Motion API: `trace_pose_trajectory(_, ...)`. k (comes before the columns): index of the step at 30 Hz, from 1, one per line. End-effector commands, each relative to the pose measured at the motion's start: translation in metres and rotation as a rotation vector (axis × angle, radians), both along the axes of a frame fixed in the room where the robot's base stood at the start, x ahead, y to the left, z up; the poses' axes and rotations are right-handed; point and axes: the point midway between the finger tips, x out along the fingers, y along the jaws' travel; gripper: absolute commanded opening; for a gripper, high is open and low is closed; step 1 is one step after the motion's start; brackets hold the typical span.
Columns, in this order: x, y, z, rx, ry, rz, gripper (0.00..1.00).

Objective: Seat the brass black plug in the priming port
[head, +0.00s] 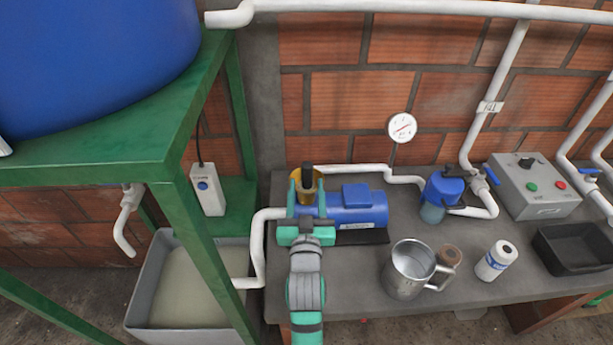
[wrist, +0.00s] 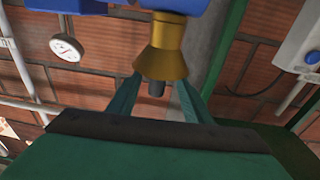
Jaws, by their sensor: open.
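The blue pump (head: 350,208) lies on the grey bench, with a brass funnel-shaped priming port (head: 305,196) at its left end. The port shows upside down in the wrist view (wrist: 162,60). My gripper (head: 307,182) is open, one green finger on each side of the port and plug. Its fingers in the wrist view (wrist: 159,88) look clear of the plug.
A black tray (head: 575,249) and control box (head: 533,187) are farther right. White pipes and a green stand (head: 178,200) flank the pump.

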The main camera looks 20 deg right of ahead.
Motion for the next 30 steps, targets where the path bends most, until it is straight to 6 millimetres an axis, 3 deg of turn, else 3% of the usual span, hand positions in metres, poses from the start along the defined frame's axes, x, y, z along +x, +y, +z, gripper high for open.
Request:
trace_pose_trajectory(9,-0.020,0.006,-0.004,0.002,0.006,-0.001,0.45)
trace_pose_trajectory(30,-0.020,0.006,-0.003,0.001,0.003,-0.001,0.45)
